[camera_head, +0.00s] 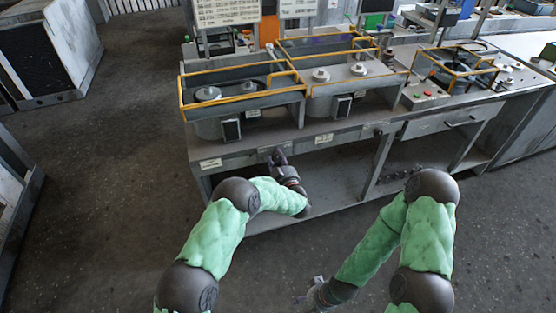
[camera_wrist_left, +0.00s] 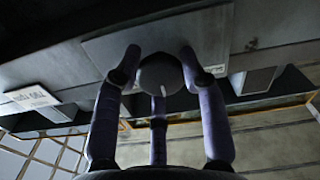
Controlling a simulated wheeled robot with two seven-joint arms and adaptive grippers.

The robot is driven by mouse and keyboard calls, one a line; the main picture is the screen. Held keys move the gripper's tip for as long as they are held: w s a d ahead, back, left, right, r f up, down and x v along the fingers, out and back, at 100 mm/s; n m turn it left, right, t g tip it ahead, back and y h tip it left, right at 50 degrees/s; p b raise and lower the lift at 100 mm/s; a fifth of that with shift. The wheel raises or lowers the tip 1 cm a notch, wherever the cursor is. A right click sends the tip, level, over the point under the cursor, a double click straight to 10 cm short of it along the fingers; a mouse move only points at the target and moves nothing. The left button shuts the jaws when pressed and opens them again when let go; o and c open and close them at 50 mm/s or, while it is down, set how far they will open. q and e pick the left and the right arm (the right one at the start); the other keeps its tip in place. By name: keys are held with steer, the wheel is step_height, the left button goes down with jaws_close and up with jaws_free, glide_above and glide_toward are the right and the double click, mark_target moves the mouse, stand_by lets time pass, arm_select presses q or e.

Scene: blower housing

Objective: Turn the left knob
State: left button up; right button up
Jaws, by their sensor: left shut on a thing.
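The left knob (camera_wrist_left: 160,72) is dark and round with a white pointer mark, on the front panel of the bench. In the left wrist view the fingers of my left gripper (camera_wrist_left: 160,88) are closed around it, and the white mark points toward the bottom of the picture. In the head view my left gripper (camera_head: 278,158) is at the front panel and hides this knob. My right gripper (camera_head: 312,294) hangs low at the bottom of the head view, away from the bench; its fingers are too small to read.
The bench front panel (camera_head: 235,152) carries white labels and another dark knob (camera_head: 378,132) to the right. Yellow-railed housings (camera_head: 240,93) stand on top. An open lower shelf (camera_head: 335,180) lies below. A grey cabinet (camera_head: 50,55) stands far left, with clear floor between.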

arm_select(q)
steer(key=o, duration=1.1)
steer(key=shift+s+f, duration=0.1)
steer(key=shift+f, duration=0.4)
steer(key=shift+o, duration=0.2)
steer(key=shift+r, duration=0.15)
steer(key=shift+r, duration=0.1)
steer(key=v, duration=1.2)
